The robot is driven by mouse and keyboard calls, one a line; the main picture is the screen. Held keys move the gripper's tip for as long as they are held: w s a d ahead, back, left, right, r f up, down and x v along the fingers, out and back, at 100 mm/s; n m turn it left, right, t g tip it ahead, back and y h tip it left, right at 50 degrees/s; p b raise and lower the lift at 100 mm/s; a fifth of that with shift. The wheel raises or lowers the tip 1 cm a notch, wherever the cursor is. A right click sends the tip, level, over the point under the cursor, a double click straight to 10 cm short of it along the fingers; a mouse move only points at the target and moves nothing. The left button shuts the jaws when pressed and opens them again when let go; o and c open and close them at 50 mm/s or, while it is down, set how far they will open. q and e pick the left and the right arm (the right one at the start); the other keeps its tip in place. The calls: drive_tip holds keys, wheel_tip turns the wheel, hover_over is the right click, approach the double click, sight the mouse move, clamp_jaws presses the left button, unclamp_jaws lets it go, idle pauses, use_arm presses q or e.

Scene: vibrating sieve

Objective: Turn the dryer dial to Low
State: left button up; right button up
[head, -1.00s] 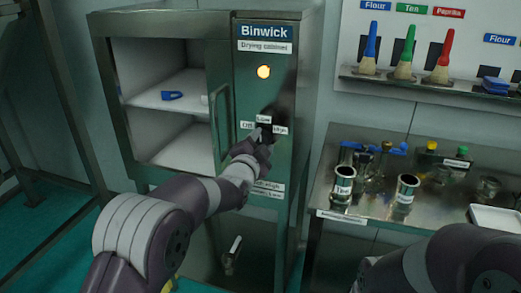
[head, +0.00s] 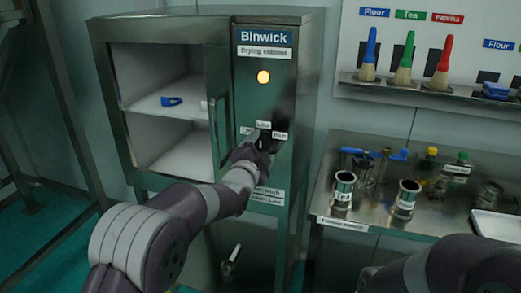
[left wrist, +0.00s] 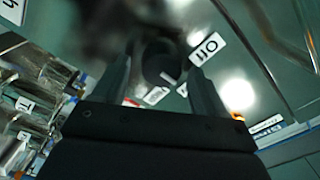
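The drying cabinet (head: 264,98) stands in the middle of the head view with a dark control panel. Its dial (left wrist: 160,62) is a dark round knob with a short white mark, seen in the left wrist view. The Low label (head: 263,124) is above the dial, and the Off label (left wrist: 207,48) is beside it. My left gripper (head: 262,141) is at the panel, mostly hiding the dial. In the left wrist view its two fingers (left wrist: 160,72) stand apart on either side of the dial, with gaps showing. My right gripper is not seen.
A lit amber lamp (head: 263,77) is above the dial. The cabinet's left compartment is open, with a blue item (head: 171,101) on its shelf. A steel table (head: 350,215) with metal cups stands to the right. My right arm shows at lower right.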

use_arm(q)
drive_tip(key=b+v, duration=0.1)
drive_tip(key=v, duration=1.1)
drive_tip(key=shift+s, duration=0.4)
drive_tip(key=shift+a, duration=0.1)
